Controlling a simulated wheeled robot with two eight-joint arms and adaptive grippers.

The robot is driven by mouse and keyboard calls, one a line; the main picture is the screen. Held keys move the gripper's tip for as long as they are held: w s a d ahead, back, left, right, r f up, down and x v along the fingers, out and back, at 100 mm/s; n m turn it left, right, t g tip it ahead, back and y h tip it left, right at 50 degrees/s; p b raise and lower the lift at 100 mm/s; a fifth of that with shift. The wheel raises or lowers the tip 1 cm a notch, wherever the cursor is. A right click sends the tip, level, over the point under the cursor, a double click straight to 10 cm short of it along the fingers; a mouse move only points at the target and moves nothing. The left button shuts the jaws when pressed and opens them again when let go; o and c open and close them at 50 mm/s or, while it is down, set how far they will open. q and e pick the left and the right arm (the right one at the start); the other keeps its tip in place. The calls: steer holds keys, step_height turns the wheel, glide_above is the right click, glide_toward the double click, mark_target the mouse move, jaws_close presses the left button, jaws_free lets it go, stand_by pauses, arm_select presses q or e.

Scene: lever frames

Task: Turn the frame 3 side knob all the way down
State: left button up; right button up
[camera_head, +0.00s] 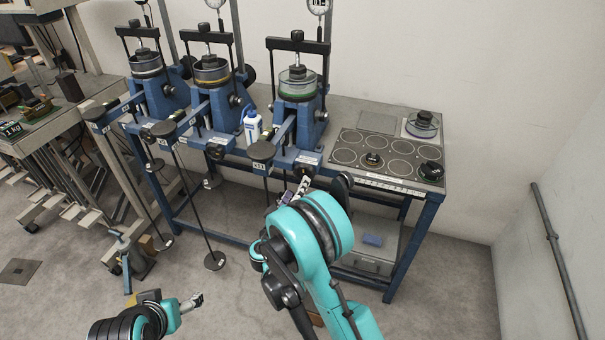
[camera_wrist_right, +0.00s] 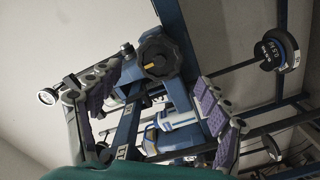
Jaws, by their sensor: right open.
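Three blue lever frames stand on the bench in the head view. I take the rightmost frame (camera_head: 307,125), with a glass cell on top, as frame 3. In the right wrist view, a black lobed knob (camera_wrist_right: 160,52) with an orange mark sits just beyond my right gripper (camera_wrist_right: 162,76). The purple-padded fingers are open on either side, apart from the knob. In the head view my arm mostly hides the right gripper (camera_head: 301,188). My left gripper (camera_head: 190,303) is low over the floor; its opening is unclear.
A white and blue bottle (camera_head: 252,126) stands between the middle and right frames; it also shows in the right wrist view (camera_wrist_right: 178,123). A hanging weight (camera_wrist_right: 278,52) is at right there. Hanging rods and beams crowd the bench's front. The bench's right end (camera_head: 380,155) holds black-topped items.

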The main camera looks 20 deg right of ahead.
mark_target(303, 175)
steer(key=x, duration=0.8)
steer(key=shift+s, duration=0.1)
steer(key=c, duration=1.5)
steer(key=shift+c, duration=0.2)
